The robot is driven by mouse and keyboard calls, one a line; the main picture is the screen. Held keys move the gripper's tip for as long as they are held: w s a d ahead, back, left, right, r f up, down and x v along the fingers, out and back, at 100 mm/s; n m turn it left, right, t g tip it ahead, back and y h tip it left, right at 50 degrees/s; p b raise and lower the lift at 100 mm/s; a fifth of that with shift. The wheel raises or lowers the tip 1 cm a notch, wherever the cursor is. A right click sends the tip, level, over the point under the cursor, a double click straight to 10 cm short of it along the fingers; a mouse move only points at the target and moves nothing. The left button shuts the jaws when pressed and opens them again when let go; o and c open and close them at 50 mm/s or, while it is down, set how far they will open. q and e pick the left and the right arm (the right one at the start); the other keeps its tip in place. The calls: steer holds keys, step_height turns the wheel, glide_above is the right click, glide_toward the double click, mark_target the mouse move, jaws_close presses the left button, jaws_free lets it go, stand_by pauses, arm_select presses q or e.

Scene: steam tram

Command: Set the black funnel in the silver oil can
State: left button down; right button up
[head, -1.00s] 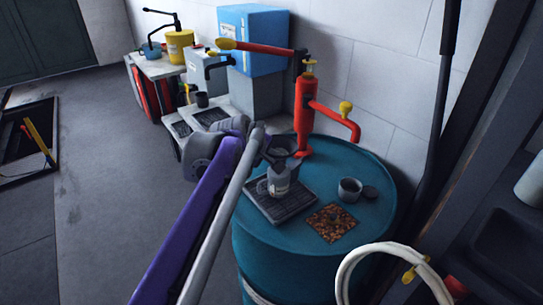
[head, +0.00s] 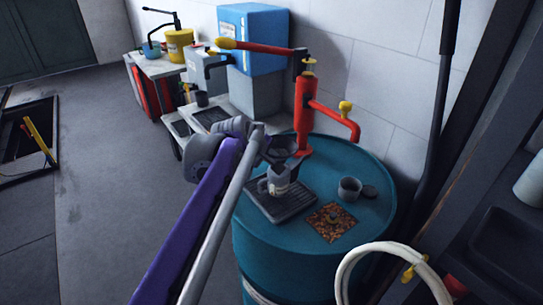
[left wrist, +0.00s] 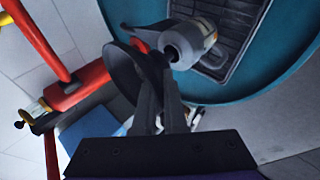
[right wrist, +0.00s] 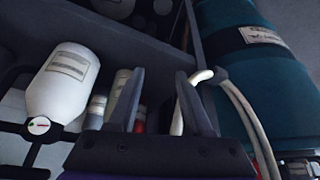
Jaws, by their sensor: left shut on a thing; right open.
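The silver oil can (head: 275,182) stands upright on the dark drip tray (head: 296,207) on top of the teal drum. My left gripper (head: 268,150) is just above and behind it, shut on the black funnel (head: 284,146). In the left wrist view the funnel (left wrist: 124,72) is a dark cone at the fingers (left wrist: 160,92), tilted in the picture. The can (left wrist: 185,42) shows right beside the fingertips. I cannot tell whether funnel and can touch; the funnel's lower end is hidden. My right gripper (right wrist: 162,88) is open and empty, outside the head view.
A red hand pump (head: 305,112) stands on the drum (head: 262,243) close behind the gripper. A small grey cup (head: 349,189), a dark lid (head: 370,191) and a brown speckled mat (head: 332,222) lie to the right. A white hose (head: 352,262) loops in front; white containers (right wrist: 62,80) are near my right gripper.

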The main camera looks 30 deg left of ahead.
arm_select(q)
steer(key=shift+f+b, duration=0.4)
steer(key=shift+f, duration=0.8)
stand_by(0.4)
steer(key=c, duration=0.9)
jaws_free()
steer(key=shift+r, duration=0.1)
steer(key=shift+w+r+p+v, duration=0.1)
steer(key=shift+p+v, duration=1)
steer(key=shift+v, duration=0.35)
steer(key=shift+w+r+p+v, duration=0.1)
steer(key=shift+p+v, duration=0.95)
steer(key=shift+v, duration=0.4)
